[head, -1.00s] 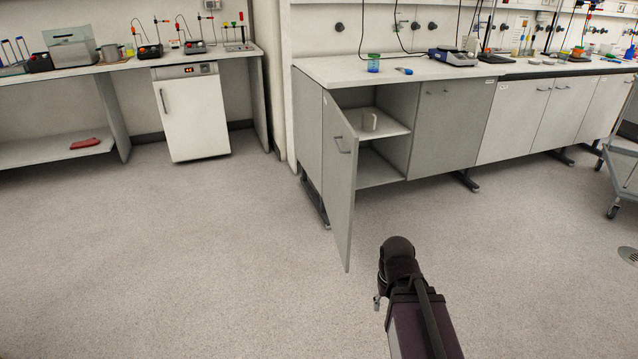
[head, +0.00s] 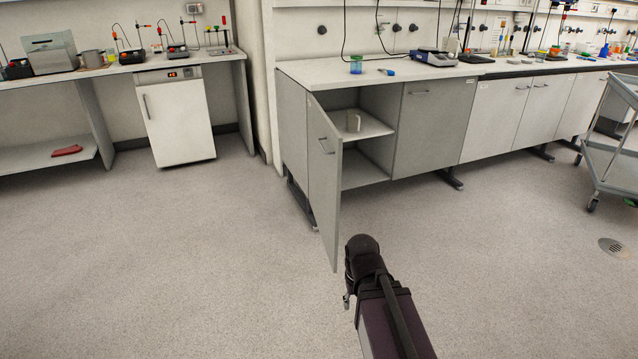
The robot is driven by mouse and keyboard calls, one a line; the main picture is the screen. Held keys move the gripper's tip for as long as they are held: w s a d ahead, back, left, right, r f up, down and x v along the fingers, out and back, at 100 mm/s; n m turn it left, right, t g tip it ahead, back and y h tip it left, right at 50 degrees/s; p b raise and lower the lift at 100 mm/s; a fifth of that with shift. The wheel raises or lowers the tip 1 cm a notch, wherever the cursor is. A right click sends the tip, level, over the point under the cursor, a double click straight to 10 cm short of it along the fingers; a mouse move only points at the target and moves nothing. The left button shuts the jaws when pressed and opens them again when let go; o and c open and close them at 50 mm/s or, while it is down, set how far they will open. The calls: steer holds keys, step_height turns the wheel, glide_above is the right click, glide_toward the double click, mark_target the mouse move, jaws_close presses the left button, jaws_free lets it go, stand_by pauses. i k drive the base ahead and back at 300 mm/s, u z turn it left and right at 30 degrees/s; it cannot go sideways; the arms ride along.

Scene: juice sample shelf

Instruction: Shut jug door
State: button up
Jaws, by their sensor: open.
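The jug door (head: 325,175) is a grey cabinet door under the bench, swung wide open towards me, with a bar handle on its face. It is hinged at the cabinet's left side.
The neighbouring grey door (head: 428,128) is shut. The bench top (head: 330,72) holds a blue jar (head: 356,65) and a scale (head: 434,57). A metal trolley (head: 608,165) stands at right. A white mini fridge (head: 180,118) stands at left. The floor between is clear.

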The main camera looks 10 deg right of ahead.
mark_target(325, 144)
steer(key=z, duration=0.05)
steer(key=i, duration=1)
steer(key=u, duration=0.05)
